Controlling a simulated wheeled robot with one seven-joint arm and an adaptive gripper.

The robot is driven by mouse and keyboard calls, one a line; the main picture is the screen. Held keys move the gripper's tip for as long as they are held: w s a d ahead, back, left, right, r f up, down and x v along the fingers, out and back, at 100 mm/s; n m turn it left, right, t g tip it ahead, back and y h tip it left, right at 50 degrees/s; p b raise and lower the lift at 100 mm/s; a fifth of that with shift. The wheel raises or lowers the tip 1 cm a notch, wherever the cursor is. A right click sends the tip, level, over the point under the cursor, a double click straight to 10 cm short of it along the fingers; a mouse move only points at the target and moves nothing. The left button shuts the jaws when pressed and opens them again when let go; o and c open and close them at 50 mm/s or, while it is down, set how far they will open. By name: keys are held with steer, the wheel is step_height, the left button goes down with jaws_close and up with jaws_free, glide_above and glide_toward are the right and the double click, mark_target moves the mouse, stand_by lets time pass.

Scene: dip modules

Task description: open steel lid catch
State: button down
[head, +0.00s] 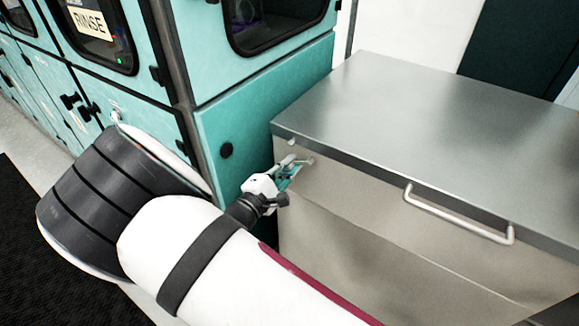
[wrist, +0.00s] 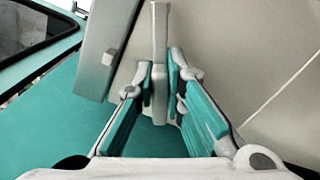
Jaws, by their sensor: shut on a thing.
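A steel chest (head: 400,235) stands at the right in the head view, with its steel lid (head: 440,110) lying flat on top. The steel lid catch (head: 308,161) is on the chest's front face, near its left corner below the lid's edge. In the wrist view the catch's grey lever (wrist: 160,35) stands between the teal-padded fingers. My gripper (head: 290,172) is shut on this lever, and its fingers also fill the middle of the wrist view (wrist: 162,88). A small grey stub (wrist: 110,57) shows left of the lever.
A bar handle (head: 458,218) sticks out from the chest front, right of the catch. Teal machine cabinets (head: 260,110) with dark windows and a RINSE label (head: 90,22) stand close at the left. A dark mat (head: 40,240) lies on the floor at lower left.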

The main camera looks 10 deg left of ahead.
steer(key=shift+f+m+b, duration=0.2)
steer(key=shift+m+b, duration=0.4)
steer(key=shift+m, duration=0.9)
steer(key=c, duration=1.6)
jaws_free()
steer(key=shift+c, duration=0.2)
steer(key=shift+s, duration=0.15)
steer(key=v, duration=1.1)
steer(key=shift+s, duration=0.4)
steer(key=shift+a, duration=0.1)
